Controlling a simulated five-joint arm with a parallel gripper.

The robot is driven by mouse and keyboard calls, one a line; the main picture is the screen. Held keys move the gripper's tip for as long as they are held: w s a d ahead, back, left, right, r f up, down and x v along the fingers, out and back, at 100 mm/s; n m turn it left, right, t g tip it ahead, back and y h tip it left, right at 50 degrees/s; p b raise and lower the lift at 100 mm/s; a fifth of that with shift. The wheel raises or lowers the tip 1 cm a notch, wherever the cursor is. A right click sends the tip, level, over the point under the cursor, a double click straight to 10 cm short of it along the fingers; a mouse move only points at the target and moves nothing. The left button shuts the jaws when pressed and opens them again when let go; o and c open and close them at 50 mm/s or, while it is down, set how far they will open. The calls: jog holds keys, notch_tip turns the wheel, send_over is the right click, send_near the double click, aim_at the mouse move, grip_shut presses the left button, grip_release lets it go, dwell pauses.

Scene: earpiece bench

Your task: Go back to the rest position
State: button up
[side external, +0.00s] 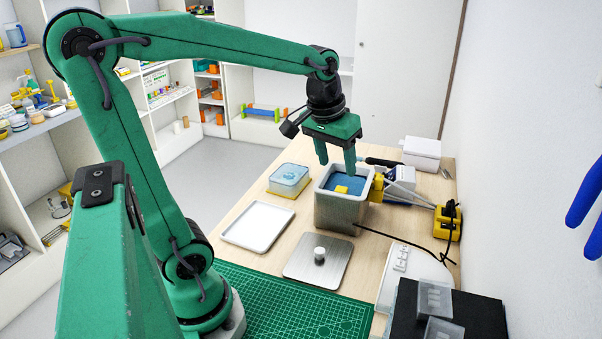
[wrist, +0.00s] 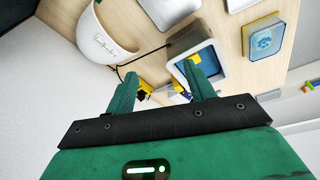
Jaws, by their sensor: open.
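My gripper (side external: 336,164) hangs from the wrist above the bench, fingers pointing down. In the side view it is over the grey open-topped tank (side external: 343,209), near its rim. Its two green fingers are apart with nothing between them. In the wrist view my gripper (wrist: 158,82) also shows spread and empty. The tank (wrist: 194,52) appears there behind the right finger, partly hidden. It has a blue inside, and a small yellow piece (side external: 341,189) shows in it in the side view.
A clear box with blue contents (side external: 289,177), a white tray (side external: 258,226) and a metal plate with a knob (side external: 316,268) stand nearby. A yellow holder (side external: 447,222) with a cable is at the right, by the wall. A green cutting mat (side external: 285,305) lies in front.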

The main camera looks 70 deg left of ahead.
jog(key=s+d+m+t, duration=0.2)
jog(key=s+d+m, duration=0.2)
jog(key=s, duration=0.5)
jog(key=shift+s+d+f+t+h, duration=0.3)
jog(key=shift+s+d+f+t, duration=0.15)
jog(key=shift+d, duration=0.65)
